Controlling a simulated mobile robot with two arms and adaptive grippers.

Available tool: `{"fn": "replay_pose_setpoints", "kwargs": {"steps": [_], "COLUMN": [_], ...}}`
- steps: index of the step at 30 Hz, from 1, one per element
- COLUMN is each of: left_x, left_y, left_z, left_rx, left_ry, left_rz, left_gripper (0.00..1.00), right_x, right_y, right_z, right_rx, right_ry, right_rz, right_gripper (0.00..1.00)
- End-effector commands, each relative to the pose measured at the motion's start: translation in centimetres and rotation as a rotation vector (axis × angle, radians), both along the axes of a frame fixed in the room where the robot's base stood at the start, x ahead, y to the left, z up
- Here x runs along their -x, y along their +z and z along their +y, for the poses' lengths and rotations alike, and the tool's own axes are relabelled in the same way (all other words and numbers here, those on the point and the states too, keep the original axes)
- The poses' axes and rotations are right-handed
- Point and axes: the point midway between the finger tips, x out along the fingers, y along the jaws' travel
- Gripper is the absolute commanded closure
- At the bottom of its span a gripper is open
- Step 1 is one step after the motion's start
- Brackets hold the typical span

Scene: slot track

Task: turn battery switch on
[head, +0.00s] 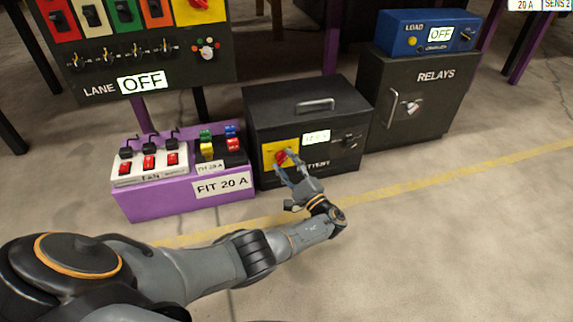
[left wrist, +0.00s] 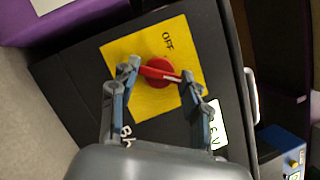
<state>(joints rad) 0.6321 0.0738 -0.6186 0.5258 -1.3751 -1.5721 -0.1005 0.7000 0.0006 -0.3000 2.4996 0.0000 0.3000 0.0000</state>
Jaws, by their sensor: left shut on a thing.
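The battery switch (head: 281,157) is a red knob on a yellow plate on the front of the black battery box (head: 290,104). In the left wrist view the red knob (left wrist: 159,72) has a bar handle, and the word OFF shows on the plate beside it. My left gripper (head: 288,161) reaches the knob from the front. In the left wrist view its two fingers (left wrist: 158,75) stand on either side of the red handle and are shut on it. My right gripper is not in view.
Left of the box stands a purple bench (head: 160,200) with fan switches and coloured fuses. The relays cabinet (head: 425,105) stands to the right, with a blue load box (head: 415,30) on top. A lane panel (head: 120,95) reads OFF. The floor in front is clear.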

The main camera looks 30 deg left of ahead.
Motion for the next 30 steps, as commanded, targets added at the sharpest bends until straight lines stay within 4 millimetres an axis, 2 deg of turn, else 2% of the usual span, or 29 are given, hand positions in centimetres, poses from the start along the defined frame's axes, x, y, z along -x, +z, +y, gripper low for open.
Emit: {"fn": "replay_pose_setpoints", "kwargs": {"steps": [10,26,27,30], "left_x": [-0.02,-0.02,-0.02,0.00], "left_y": [-0.17,-0.19,-0.19,-0.18], "left_z": [-0.04,-0.05,-0.05,-0.04], "left_rx": [-0.085,-0.100,-0.100,-0.100], "left_ry": [-0.005,-0.005,-0.005,-0.005], "left_rz": [0.105,0.123,0.123,0.123], "left_gripper": [0.85,0.85,0.49,0.30], "right_x": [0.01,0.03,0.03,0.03], "right_y": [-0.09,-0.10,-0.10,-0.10], "right_z": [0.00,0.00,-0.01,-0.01], "right_rx": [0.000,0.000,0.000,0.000], "right_ry": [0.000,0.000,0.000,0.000], "right_rz": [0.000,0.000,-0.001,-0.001], "right_gripper": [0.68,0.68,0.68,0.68]}}
